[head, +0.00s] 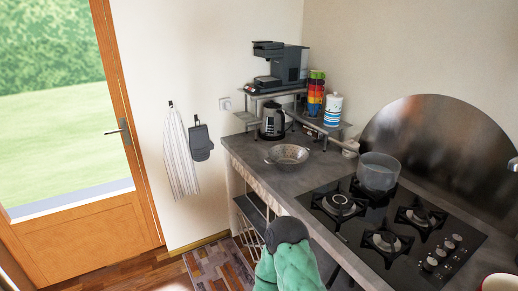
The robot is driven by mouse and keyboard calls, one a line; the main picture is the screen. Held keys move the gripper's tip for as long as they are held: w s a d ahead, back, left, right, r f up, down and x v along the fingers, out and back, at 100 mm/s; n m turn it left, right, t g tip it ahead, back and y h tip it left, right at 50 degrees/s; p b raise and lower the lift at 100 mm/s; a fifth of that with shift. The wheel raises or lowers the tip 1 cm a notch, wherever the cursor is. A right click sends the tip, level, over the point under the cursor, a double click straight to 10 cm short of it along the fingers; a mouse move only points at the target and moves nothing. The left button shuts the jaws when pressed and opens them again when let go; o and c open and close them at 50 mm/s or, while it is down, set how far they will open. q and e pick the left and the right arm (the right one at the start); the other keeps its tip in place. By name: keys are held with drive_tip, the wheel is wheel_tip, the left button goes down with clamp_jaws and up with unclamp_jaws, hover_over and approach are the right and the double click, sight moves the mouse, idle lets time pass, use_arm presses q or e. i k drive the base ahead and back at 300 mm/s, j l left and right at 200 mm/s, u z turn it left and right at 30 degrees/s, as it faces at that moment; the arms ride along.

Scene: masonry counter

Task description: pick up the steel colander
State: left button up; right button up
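The steel colander (288,155) sits upright on the grey counter (262,165), near the counter's front edge at its far left end. It is a shallow round bowl with its rim facing up, and nothing covers it from this view.
A dark kettle (273,121) stands just behind the colander. A metal rack (285,93) bears a coffee machine (287,66); stacked coloured cups (316,92) and a striped canister (333,109) stand beside it. A clear pot (378,174) sits on the gas hob (385,225). Counter between colander and hob is clear.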

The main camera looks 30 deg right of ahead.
sight(287, 159)
drive_tip(key=i+j+z, duration=0.1)
drive_tip(key=i+z, duration=0.35)
drive_tip(key=i+j+z, duration=0.3)
drive_tip(key=i+z, duration=0.2)
drive_tip(key=i+j+z, duration=0.65)
drive_tip(key=j+z, duration=0.25)
